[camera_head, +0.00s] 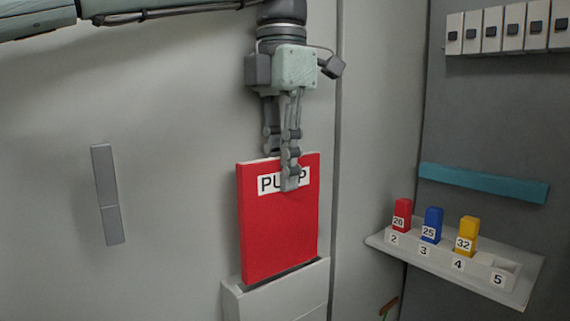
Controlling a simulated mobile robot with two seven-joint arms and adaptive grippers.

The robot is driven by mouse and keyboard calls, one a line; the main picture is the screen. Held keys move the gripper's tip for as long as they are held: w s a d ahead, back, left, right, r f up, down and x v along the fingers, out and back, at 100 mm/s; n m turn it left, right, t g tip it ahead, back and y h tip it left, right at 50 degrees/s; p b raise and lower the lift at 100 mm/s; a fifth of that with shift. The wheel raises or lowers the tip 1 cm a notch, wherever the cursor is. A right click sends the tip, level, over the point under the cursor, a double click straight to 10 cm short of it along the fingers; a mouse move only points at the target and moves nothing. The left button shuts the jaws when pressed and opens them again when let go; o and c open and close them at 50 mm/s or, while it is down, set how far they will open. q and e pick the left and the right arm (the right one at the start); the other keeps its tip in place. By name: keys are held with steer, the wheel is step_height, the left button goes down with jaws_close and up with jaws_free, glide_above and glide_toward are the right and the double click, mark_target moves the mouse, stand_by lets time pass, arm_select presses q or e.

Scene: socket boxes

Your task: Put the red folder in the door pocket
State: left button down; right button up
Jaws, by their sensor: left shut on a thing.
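The red folder (278,230) is upright, with a white label partly hidden by a finger. My left gripper (286,180) comes down from above and is shut on the folder's top edge. The door pocket (280,299) is a pale grey box on the door, directly below the folder. The folder's bottom edge is at the pocket's opening; I cannot tell how far it is inside, if at all. My right gripper is not in view.
A grey handle (107,195) is on the door at left. At right a white shelf (385,238) holds red, blue and yellow numbered blocks. A teal bar (482,183) and a row of white switches (512,27) are on the grey panel.

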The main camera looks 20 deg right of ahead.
mark_target(278, 203)
arm_select(q)
steer(key=shift+w+a+f+b, duration=0.1)
steer(key=shift+w+f+b, duration=0.2)
steer(key=shift+f, duration=0.6)
steer(key=shift+w+d+f+b, duration=0.15)
steer(key=shift+f+b, duration=0.2)
steer(key=shift+f, duration=0.6)
steer(key=shift+w+a+f+b, duration=0.15)
steer(key=shift+w+f+b, duration=0.15)
steer(key=shift+f, duration=0.6)
steer(key=shift+a+f+b, duration=0.15)
steer(key=shift+f+b, duration=0.45)
steer(key=shift+f, duration=0.45)
steer(key=shift+a+f+b, duration=0.15)
steer(key=shift+f+b, duration=0.45)
steer(key=shift+f, duration=0.4)
steer(key=c, duration=1.4)
jaws_free()
steer(key=shift+c, duration=0.2)
step_height(278, 203, up, 9)
steer(key=s, duration=0.1)
steer(key=shift+d+r, duration=0.15)
steer(key=shift+d, duration=0.25)
steer(key=shift+s+d, duration=0.1)
steer(key=shift+s, duration=0.05)
